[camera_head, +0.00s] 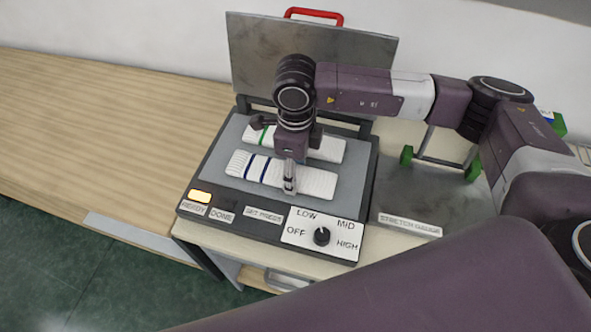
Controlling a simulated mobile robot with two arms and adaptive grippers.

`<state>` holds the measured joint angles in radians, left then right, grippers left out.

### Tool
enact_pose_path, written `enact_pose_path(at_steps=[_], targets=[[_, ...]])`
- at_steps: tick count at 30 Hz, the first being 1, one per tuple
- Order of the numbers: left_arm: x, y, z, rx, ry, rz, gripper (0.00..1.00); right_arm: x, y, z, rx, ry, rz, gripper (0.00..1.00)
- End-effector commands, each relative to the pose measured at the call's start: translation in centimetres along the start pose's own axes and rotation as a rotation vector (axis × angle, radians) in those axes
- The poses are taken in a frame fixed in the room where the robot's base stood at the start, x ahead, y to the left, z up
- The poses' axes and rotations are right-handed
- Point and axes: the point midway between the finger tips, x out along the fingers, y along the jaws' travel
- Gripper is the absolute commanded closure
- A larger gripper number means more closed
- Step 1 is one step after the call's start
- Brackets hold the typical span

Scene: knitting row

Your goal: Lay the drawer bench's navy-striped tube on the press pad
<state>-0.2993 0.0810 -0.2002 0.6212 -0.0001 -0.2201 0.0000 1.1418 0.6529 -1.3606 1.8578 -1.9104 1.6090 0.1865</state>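The navy-striped tube (250,166), white and ribbed with dark blue bands near its left end, lies on the near part of the grey press pad (216,179). My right gripper (290,178) points down over this tube, right of its bands, with a grey fingertip showing against the tube. Its other finger is hidden, so I cannot tell whether it grips the tube. My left gripper is not in view.
A green-striped white tube (330,149) lies behind on the same pad, partly covered by my gripper. The press lid (255,60) with its red handle (314,16) stands open. The front panel has a lit READY lamp (200,196) and a dial (321,236). The wooden bench (90,130) at left is clear.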

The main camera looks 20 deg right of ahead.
Motion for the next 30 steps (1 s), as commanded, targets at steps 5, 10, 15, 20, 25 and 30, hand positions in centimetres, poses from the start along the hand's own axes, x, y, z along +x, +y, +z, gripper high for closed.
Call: enact_pose_path(at_steps=[5,10,15,20,25,30], targets=[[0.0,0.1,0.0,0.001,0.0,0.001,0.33,0.0,0.0,0.0,0.0,0.0,0.0,0.33],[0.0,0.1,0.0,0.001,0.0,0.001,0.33,0.0,0.0,0.0,0.0,0.0,0.0,0.33],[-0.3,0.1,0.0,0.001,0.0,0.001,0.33,-0.3,0.0,0.0,0.0,0.0,0.0,0.33],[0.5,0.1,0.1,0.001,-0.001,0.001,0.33,-1.9,-0.1,0.1,-0.001,-0.005,-0.004,0.33],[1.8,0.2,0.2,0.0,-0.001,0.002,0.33,-5.6,-0.1,0.1,-0.002,-0.006,-0.005,0.33],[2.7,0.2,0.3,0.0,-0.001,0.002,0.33,-9.2,0.0,0.1,-0.002,-0.004,-0.003,0.33]])
